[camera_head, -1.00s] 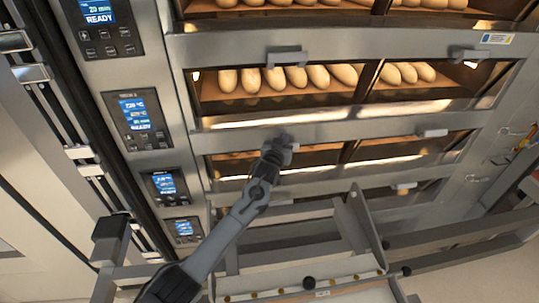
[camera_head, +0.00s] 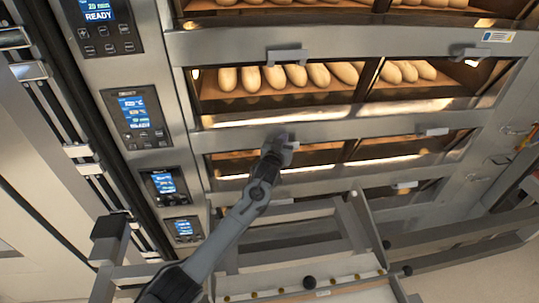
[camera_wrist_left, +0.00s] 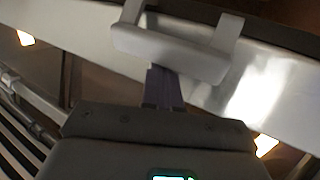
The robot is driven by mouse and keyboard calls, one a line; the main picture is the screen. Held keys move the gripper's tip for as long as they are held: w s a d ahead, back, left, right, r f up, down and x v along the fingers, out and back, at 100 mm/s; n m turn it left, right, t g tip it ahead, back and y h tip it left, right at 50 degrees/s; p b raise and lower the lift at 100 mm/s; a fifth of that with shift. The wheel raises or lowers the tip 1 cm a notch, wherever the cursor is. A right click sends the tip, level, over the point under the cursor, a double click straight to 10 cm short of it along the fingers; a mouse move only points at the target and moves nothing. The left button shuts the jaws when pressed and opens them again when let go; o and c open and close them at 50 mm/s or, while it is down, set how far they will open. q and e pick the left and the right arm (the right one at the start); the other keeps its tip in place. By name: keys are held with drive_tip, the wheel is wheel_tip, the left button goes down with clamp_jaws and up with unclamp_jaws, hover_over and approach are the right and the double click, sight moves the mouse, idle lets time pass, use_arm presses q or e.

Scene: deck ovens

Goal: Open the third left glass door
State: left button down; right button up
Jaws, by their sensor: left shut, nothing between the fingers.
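The third left glass door (camera_head: 240,165) is a dark pane in a steel frame, below the deck with the rows of bread. It looks closed in the head view. My left gripper (camera_head: 279,139) is at the door's top rail and mostly hides the handle there. In the left wrist view, the grey bar handle (camera_wrist_left: 165,52) stands out from the bright rail on two brackets. The fingers of my left gripper (camera_wrist_left: 163,82) are shut together, empty, with their tips at the handle's lower edge; I cannot tell whether they touch it. My right gripper is out of view.
The second left door (camera_head: 278,117) above shows baguettes behind glass, with its handle (camera_head: 287,56) sticking out. Control panels (camera_head: 137,118) line the left side. A metal loader frame (camera_head: 345,222) stands in front of the lower decks, close beside my left arm.

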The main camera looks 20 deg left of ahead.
use_arm(q)
wheel_tip(320, 180, down, 4)
drive_tip(key=shift+s+b, duration=0.15)
drive_tip(key=shift+b, duration=0.65)
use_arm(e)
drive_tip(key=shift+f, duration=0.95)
use_arm(q)
drive_tip(key=shift+s+r+p, duration=0.1)
drive_tip(key=shift+r+p, duration=0.2)
drive_tip(key=shift+p, duration=0.1)
use_arm(e)
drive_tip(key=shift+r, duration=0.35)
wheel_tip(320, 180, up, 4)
drive_tip(key=p, duration=0.3)
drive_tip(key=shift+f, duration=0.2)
use_arm(q)
drive_tip(key=s+r+p, duration=0.1)
drive_tip(key=s+p, duration=0.5)
drive_tip(key=shift+s+d+r, duration=0.35)
drive_tip(key=shift+d, duration=0.1)
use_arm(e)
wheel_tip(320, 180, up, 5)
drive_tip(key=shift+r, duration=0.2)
